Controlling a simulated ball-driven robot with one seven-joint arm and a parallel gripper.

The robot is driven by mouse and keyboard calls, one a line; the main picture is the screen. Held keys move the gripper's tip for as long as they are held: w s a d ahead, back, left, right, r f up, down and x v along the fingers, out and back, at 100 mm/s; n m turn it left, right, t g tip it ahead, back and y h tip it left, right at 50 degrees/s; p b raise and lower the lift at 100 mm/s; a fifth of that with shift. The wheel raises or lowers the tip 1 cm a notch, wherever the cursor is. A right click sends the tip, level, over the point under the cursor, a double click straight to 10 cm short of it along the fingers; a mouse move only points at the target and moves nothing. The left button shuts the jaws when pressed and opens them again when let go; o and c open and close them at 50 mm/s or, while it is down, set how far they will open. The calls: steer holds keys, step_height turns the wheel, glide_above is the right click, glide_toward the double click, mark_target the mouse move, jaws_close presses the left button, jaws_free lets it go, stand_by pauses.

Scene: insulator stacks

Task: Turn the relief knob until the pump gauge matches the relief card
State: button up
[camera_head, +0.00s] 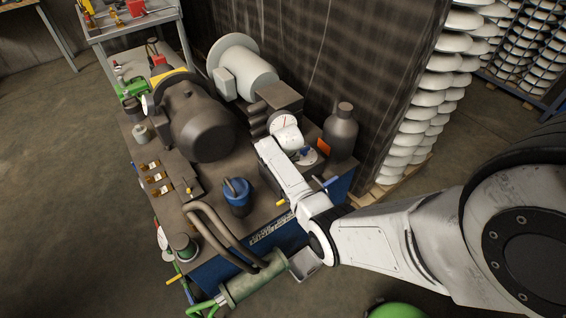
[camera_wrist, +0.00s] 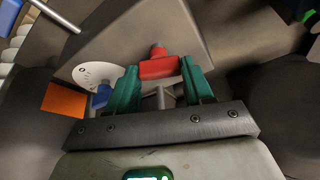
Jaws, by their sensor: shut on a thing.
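In the wrist view, a red knob (camera_wrist: 158,66) with a crossbar sits between the two green fingers of my gripper (camera_wrist: 161,72), which is shut on it. A white dial plate (camera_wrist: 92,73) with dark marks and a blue knob (camera_wrist: 103,95) are just left of the fingers. An orange card (camera_wrist: 65,100) lies farther left. In the head view, a round white gauge (camera_head: 284,121) with a red needle stands just behind my white wrist; its lower part is covered and its numbers are too small to read. The orange card (camera_head: 323,146) shows by a grey bottle. The red knob is hidden there.
The bench carries a large dark motor (camera_head: 205,130), a pale flanged housing (camera_head: 250,80), the grey bottle (camera_head: 341,130) and a blue-topped canister (camera_head: 237,194). Brown hoses (camera_head: 225,235) run along its front. White insulator stacks (camera_head: 425,110) stand right, beyond a dark panel.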

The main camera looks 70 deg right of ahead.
steer(key=shift+w+m+g+b, duration=0.15)
steer(key=shift+m+g+b, duration=0.5)
steer(key=shift+m, duration=1.35)
steer(key=o, duration=1)
steer(key=shift+o, duration=0.2)
steer(key=shift+r+h, duration=0.1)
steer(key=shift+h, duration=0.2)
steer(key=p+v, duration=0.1)
steer(key=v, duration=0.9)
steer(key=shift+a+r, duration=0.2)
steer(key=shift+r, duration=0.1)
